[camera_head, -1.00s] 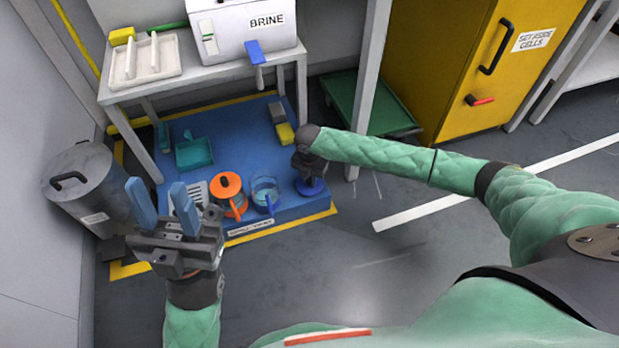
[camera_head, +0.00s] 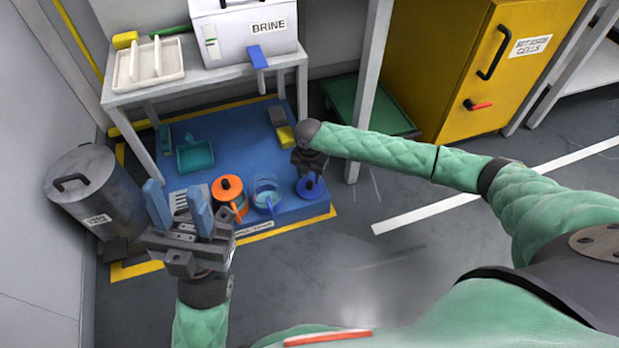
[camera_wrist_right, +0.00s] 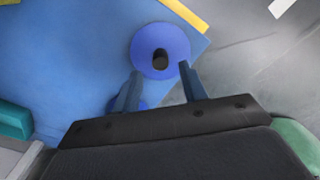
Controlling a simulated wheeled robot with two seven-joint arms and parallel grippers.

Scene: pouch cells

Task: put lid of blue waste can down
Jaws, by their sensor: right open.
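The blue lid (camera_head: 312,188), a round disc with a black knob, appears to lie flat on the blue platform near its front right corner. In the right wrist view the lid (camera_wrist_right: 145,36) is just beyond my right fingertips, its knob between their lines. My right gripper (camera_wrist_right: 160,70) is open and empty; in the head view it (camera_head: 309,170) is above the lid, its fingers mostly hidden. A clear can with a blue handle (camera_head: 266,192) stands left of the lid, its top uncovered. My left gripper (camera_head: 178,198) is open and empty, raised at front left.
An orange-lidded can (camera_head: 228,190) stands left of the clear can. A teal dustpan (camera_head: 196,156), a yellow block (camera_head: 285,136) and a grey block (camera_head: 277,116) lie on the blue platform (camera_head: 235,130). A metal bin (camera_head: 90,190) stands at left. A table (camera_head: 200,82) rises behind.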

